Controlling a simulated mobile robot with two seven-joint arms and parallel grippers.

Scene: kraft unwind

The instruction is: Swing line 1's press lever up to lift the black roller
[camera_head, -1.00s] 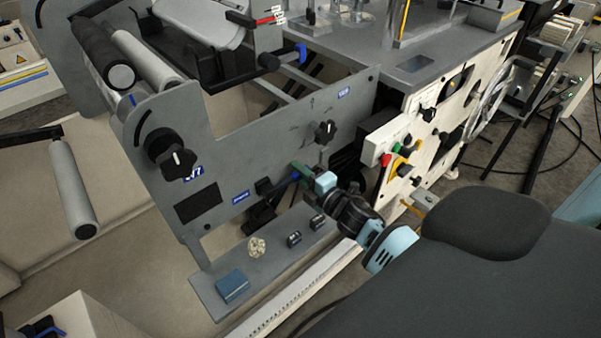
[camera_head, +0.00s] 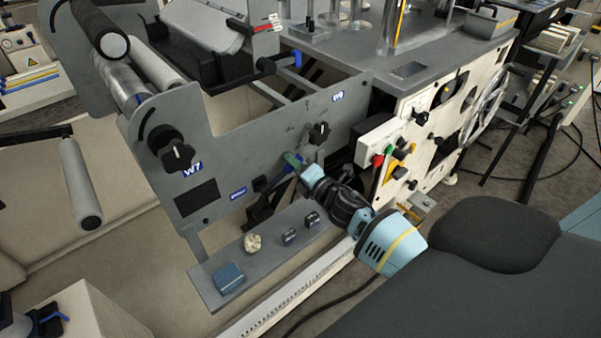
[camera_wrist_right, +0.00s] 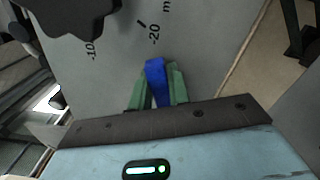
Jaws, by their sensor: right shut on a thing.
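Line 1's press lever shows as a blue handle end (camera_wrist_right: 155,82) between the green fingers of my right gripper (camera_wrist_right: 156,90) in the right wrist view. In the head view my right gripper (camera_head: 294,163) is at the lower part of the grey side plate (camera_head: 275,120), below a black star knob (camera_head: 319,132). It is shut on the blue handle, and the fingers hide most of it. A black arm (camera_head: 262,207) slants down and left from there. A black roller (camera_head: 99,29) shows at the top left of the frame. My left gripper is not in view.
Another black knob (camera_head: 177,157) sits left on the plate. A cream panel with push buttons (camera_head: 378,160) stands right of my wrist.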

